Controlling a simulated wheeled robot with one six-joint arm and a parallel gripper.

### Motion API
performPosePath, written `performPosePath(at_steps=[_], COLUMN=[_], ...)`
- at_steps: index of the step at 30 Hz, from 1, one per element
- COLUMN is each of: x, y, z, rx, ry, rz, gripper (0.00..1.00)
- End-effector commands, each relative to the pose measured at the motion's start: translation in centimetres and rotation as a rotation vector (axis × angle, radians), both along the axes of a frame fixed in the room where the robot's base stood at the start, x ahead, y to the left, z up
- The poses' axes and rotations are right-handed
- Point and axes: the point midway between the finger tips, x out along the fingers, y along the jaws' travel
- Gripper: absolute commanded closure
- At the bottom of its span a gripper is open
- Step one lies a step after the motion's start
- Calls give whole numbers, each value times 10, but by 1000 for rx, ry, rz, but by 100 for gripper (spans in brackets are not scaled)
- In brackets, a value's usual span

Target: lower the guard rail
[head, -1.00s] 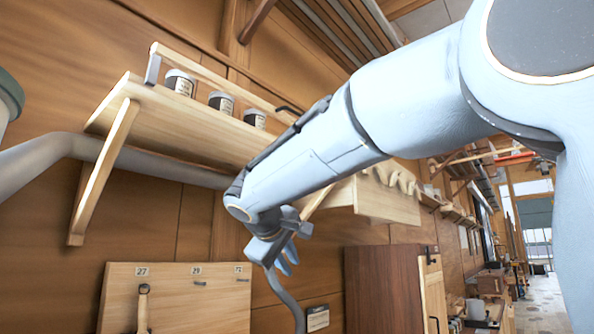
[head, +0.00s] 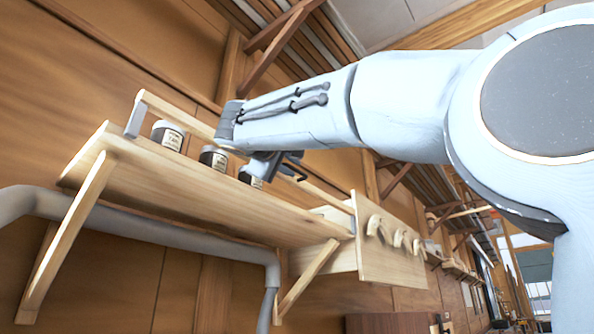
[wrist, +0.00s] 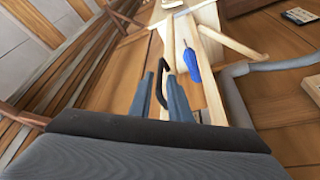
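The guard rail (head: 172,108) is a long pale wooden bar along the front of the wall shelf (head: 175,195). It stands raised above the shelf board, in front of the jars. A dark curved handle (head: 291,173) is on the rail; the handle also shows in the wrist view (wrist: 158,88). My gripper (head: 275,168) is at the rail beside the handle, partly hidden by my arm. In the wrist view its two fingers (wrist: 165,97) are apart, with the handle showing between them. I cannot tell whether they touch it.
A grey pipe (head: 150,230) runs below the shelf. A panel with curved wooden pieces (head: 390,238) is at the shelf's right end. A blue object (wrist: 191,66) shows near the fingers in the wrist view.

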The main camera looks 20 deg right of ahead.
Motion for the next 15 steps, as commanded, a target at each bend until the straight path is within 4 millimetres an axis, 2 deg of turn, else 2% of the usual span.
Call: performPosePath(at_steps=[9,15], x=[37,48], y=[-26,-32], z=[12,14], rx=[0,0], ry=[2,2], rz=[0,5], gripper=[83,83])
